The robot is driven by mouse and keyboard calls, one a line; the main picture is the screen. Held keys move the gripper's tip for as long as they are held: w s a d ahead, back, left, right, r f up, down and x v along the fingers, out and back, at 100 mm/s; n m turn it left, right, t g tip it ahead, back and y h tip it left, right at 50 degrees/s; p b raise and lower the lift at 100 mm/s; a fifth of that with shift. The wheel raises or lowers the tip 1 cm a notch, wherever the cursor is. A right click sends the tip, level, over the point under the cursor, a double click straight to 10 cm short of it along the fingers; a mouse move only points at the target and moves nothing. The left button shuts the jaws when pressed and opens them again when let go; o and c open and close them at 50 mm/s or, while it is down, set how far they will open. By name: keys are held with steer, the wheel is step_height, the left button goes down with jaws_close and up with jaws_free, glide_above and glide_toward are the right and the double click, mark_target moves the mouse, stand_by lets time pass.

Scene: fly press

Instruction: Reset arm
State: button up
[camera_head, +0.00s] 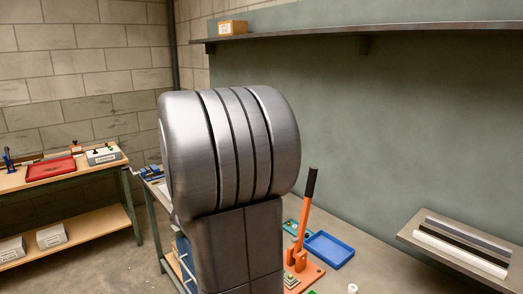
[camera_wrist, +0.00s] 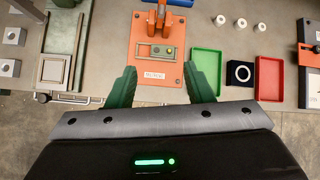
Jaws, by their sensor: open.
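In the wrist view my gripper (camera_wrist: 163,84) is open, its two green fingers apart with nothing between them. In the head view my own grey arm link fills the middle and hides much of the bench. The orange press (camera_head: 300,244) with its black-tipped lever shows to the right of it. My gripper is not seen in the head view.
A green tray (camera_wrist: 206,50) and a red tray (camera_wrist: 269,89) lie right of the press, with a black block (camera_wrist: 240,73) between them. A blue tray (camera_head: 329,250) shows in the head view. A wall shelf (camera_head: 400,29) runs above. Another bench (camera_head: 65,180) stands left, beyond open floor.

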steer(key=w+d+r+g+y, duration=0.1)
steer(key=w+d+r+y, duration=0.1)
steer(key=w+d+r, duration=0.1)
steer(key=shift+w+d+r+g, duration=0.25)
steer(key=shift+d+r+g, duration=0.15)
steer(key=shift+d, duration=0.2)
steer(key=shift+f, duration=0.1)
